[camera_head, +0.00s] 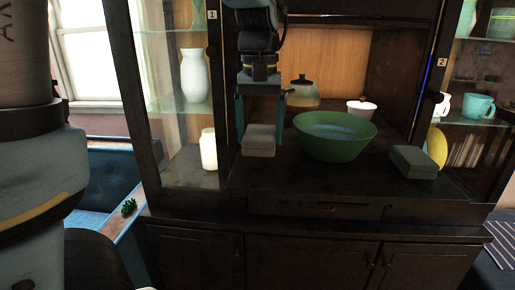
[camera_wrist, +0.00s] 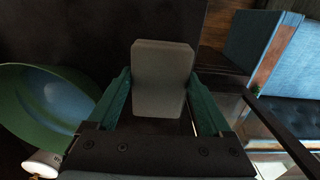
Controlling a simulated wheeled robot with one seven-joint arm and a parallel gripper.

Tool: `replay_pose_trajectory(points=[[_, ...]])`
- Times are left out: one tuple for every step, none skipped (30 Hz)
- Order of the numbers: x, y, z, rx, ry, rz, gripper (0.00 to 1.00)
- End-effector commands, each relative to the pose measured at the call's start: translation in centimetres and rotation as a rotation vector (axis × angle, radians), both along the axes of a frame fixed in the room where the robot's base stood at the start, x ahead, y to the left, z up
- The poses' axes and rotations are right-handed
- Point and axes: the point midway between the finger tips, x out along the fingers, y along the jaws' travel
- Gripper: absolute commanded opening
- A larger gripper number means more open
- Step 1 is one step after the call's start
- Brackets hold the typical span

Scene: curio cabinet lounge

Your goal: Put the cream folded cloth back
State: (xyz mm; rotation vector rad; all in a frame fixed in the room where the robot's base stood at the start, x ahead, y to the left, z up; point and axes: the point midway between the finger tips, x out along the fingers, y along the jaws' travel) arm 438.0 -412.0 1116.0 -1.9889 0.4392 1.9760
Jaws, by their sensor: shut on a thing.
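The cream folded cloth (camera_head: 259,140) is a small, pale grey-looking block in the head view. My gripper (camera_head: 262,118), with teal fingers, points down over the cabinet counter and is shut on it. In the wrist view the cloth (camera_wrist: 162,75) sits between the two fingers of my gripper (camera_wrist: 160,95). I cannot tell whether its underside touches the counter. A second folded cloth (camera_head: 414,162), grey-green, lies on the counter to the right. The dark wooden cabinet (camera_head: 300,190) has an open middle bay with a counter.
A large green bowl (camera_head: 335,143) stands just right of the held cloth. Behind are a lidded glass jar (camera_head: 303,92) and a small white pot (camera_head: 361,108). Glass side sections hold white vases (camera_head: 195,75) and a teal mug (camera_head: 479,106). The counter's front strip is clear.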

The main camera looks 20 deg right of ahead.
Motion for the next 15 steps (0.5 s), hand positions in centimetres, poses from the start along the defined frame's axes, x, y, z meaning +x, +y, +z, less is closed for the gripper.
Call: replay_pose_trajectory(points=[[0.0,0.0,-0.4,0.001,0.0,0.0,0.0],[0.0,0.0,-0.7,0.002,0.001,-0.001,0.0],[0.0,0.0,-1.2,0.003,0.001,-0.001,0.0],[-0.1,0.1,-1.7,0.004,0.001,-0.002,0.0],[-0.1,0.1,-2.2,0.005,0.001,-0.002,0.0],[-0.1,0.0,-2.7,0.004,0.001,-0.002,0.0],[-0.1,0.0,-3.1,0.003,0.002,-0.002,0.0],[-0.1,0.0,-3.4,0.003,0.001,-0.001,0.0],[-0.1,0.0,-3.7,0.003,0.001,-0.001,0.0],[0.0,0.0,-3.9,0.001,0.0,-0.001,0.0],[0.0,0.0,-4.0,0.001,0.0,-0.001,0.0],[0.0,0.0,-4.0,0.0,-0.002,-0.002,0.0],[0.0,0.0,-4.0,-0.001,-0.002,-0.002,0.0],[0.0,0.0,-4.0,-0.001,-0.002,-0.002,0.0],[0.0,0.0,-4.0,-0.001,-0.002,-0.002,0.0]])
